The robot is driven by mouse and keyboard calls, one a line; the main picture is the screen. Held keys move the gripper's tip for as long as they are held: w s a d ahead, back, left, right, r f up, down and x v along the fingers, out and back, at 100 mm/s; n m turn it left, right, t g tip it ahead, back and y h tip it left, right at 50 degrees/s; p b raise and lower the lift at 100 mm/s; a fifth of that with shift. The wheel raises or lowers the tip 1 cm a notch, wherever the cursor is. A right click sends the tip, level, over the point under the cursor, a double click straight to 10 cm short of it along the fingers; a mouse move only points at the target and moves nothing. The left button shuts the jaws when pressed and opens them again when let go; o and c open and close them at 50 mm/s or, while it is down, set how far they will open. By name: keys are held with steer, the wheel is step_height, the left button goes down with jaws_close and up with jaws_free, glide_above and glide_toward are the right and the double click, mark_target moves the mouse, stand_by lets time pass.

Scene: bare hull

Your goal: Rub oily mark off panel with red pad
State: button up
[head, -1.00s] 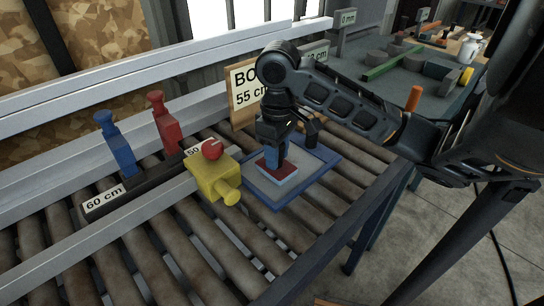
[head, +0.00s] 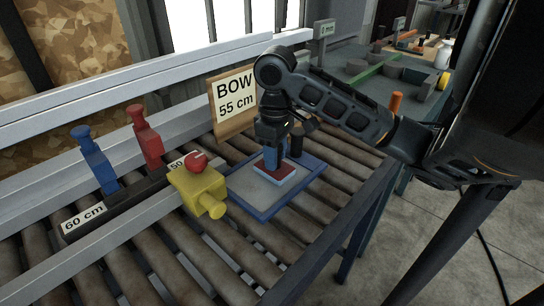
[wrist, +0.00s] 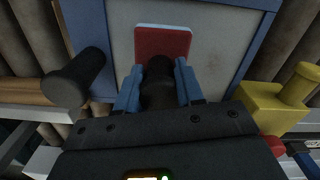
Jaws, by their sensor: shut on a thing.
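The red pad (head: 274,175) is a flat block with a red top and a pale lower layer; it also shows in the wrist view (wrist: 163,42). My gripper (head: 271,158) is shut on its dark handle with blue fingers, pointing down, and also shows in the wrist view (wrist: 158,80). The pad is over the grey panel (head: 256,190) with a blue frame and looks to rest on it, towards its far side. In the wrist view the panel (wrist: 225,45) carries a faint brownish smudge right of the pad; I cannot tell whether more is hidden beneath it.
A yellow block with a red knob (head: 198,185) stands just left of the panel. A "BOW 55 cm" sign (head: 233,100) stands behind. Blue (head: 92,158) and red (head: 146,138) posts are at the left. The rollers (head: 140,265) in front are clear.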

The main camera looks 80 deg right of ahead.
step_height(320, 180, up, 9)
steer(key=p, duration=0.8)
steer(key=shift+r+p, duration=0.15)
steer(key=shift+p, duration=0.25)
step_height(320, 180, up, 2)
steer(key=shift+w+p, duration=0.1)
steer(key=shift+p, duration=0.5)
steer(key=shift+f, duration=0.2)
step_height(320, 180, down, 10)
steer(key=b, duration=0.8)
steer(key=shift+b, duration=0.35)
steer(key=shift+f+b, duration=0.3)
steer(key=shift+f, duration=0.15)
stand_by(0.4)
